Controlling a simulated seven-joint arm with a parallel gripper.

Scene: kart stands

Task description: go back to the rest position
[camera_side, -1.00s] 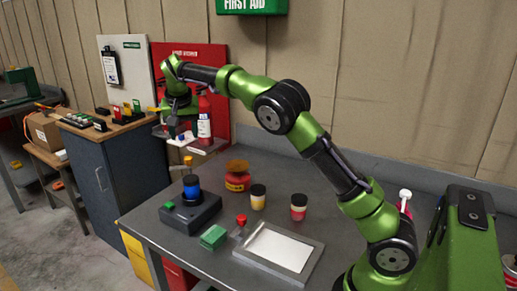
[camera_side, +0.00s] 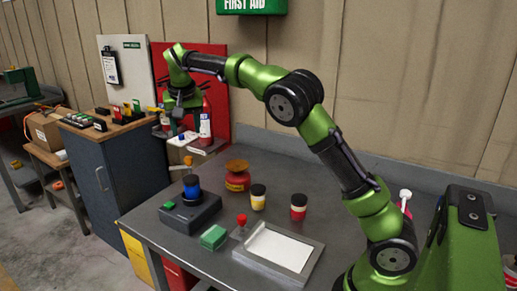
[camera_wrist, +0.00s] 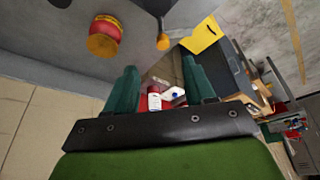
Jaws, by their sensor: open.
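My gripper (camera_side: 183,122) is raised above the far left part of the grey bench in the side view, in front of the red board. In the wrist view its two dark green fingers (camera_wrist: 160,72) stand apart with nothing held between them. My arm reaches across the bench from the lower right. A red pot with an orange top (camera_side: 237,176) stands on the bench to the right of and below the gripper; it also shows in the wrist view (camera_wrist: 104,36).
A blue cabinet (camera_side: 112,180) is left.

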